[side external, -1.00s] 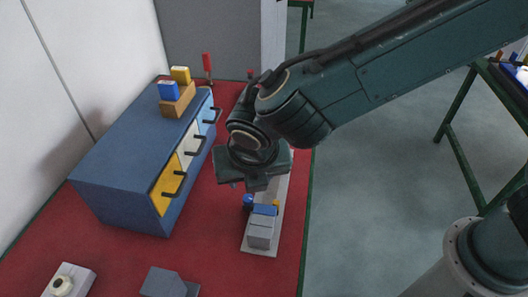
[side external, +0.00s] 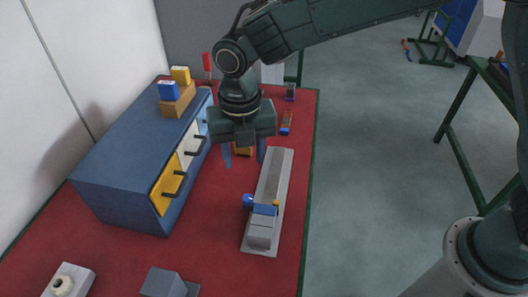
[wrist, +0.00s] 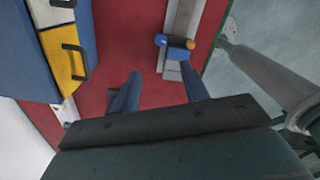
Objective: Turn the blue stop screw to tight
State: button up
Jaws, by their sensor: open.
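A blue round knob (side external: 248,200), seemingly the stop screw, sticks out at the left of a blue block (side external: 265,210) on a grey rail (side external: 272,175). A yellow end (side external: 276,203) shows at the block's right. In the wrist view the blue knob (wrist: 160,40) and yellow end (wrist: 190,44) sit across the rail. I cannot tell how tight the screw is. My gripper (side external: 243,158) points down with blue fingers spread and empty, above the mat and apart from the knob. The open fingers also show in the wrist view (wrist: 160,74).
A blue cabinet (side external: 125,165) with yellow, white and light-blue drawers stands left, its handles facing the rail. Grey blocks (side external: 261,232) sit on the rail's near end. A yellow-brown object (side external: 244,151) is behind my fingers. Red mat (side external: 215,225) is clear between cabinet and rail.

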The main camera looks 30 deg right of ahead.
aim_at(248, 198)
jog(key=shift+w+d+r, duration=0.1)
jog(key=shift+w+d, duration=0.15)
notch_tip(248, 198, down, 14)
jog(key=shift+r, duration=0.1)
dwell(0.8)
grip_shut()
